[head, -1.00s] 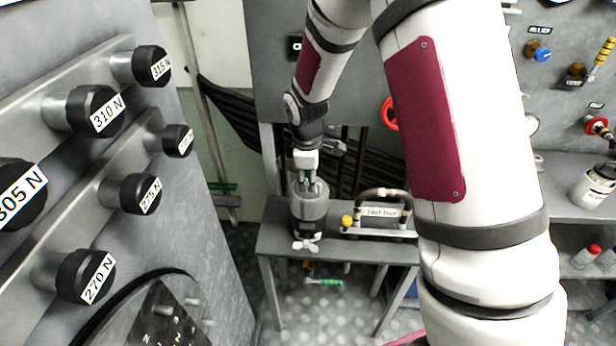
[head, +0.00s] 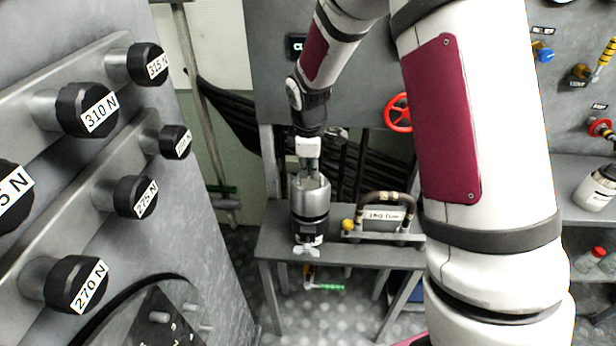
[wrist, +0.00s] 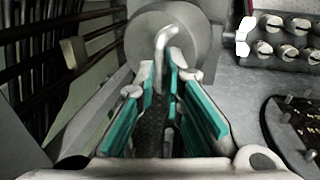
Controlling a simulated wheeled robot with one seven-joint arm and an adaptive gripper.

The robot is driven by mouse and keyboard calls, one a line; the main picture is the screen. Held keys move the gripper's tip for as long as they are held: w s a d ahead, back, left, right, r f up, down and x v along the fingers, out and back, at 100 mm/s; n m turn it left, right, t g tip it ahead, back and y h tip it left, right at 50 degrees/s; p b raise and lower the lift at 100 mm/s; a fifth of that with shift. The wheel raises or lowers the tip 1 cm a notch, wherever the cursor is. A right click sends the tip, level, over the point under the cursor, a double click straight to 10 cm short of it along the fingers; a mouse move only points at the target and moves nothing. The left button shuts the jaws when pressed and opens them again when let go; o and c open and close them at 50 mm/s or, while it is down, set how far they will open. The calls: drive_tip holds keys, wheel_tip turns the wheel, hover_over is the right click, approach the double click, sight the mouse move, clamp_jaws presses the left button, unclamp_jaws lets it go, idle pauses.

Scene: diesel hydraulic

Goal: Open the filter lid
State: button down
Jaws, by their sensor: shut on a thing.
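The filter is a grey cylinder (head: 310,197) with a dark band, upright at the left end of the grey bench in the head view. My gripper (head: 308,170) is over its top, pointing down. In the wrist view, a round grey lid (wrist: 143,38) lies beyond the fingertips, with a bent light metal handle (wrist: 163,38) rising from it. My gripper (wrist: 168,70), with teal-edged fingers, is shut on the handle. The fingers hide the handle's lower part. I cannot tell whether the lid is apart from the cylinder.
A labelled block with a curved handle (head: 384,198) and a yellow knob (head: 347,225) stand right of the filter. A red handwheel (head: 398,113) is behind. A panel with black labelled knobs (head: 135,196) fills the left. Dark cables (head: 228,112) hang behind the bench.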

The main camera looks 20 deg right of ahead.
sight(310, 180)
drive_tip(key=w, duration=0.2)
drive_tip(key=w+d+b, duration=0.1)
drive_tip(key=shift+d+r, duration=0.1)
drive_tip(key=shift+r, duration=0.15)
drive_tip(key=shift+w+d+b, duration=0.4)
drive_tip(key=shift+w+b, duration=0.15)
drive_tip(key=shift+w, duration=0.2)
drive_tip(key=c, duration=1.7)
unclamp_jaws()
drive_tip(key=shift+w, duration=0.15)
drive_tip(key=shift+r, duration=0.1)
drive_tip(key=shift+r, duration=0.1)
drive_tip(key=shift+r, duration=0.25)
drive_tip(key=r, duration=0.3)
drive_tip(key=s+r, duration=0.1)
drive_tip(key=r, duration=0.3)
drive_tip(key=s+a+r, duration=0.1)
drive_tip(key=r, duration=0.3)
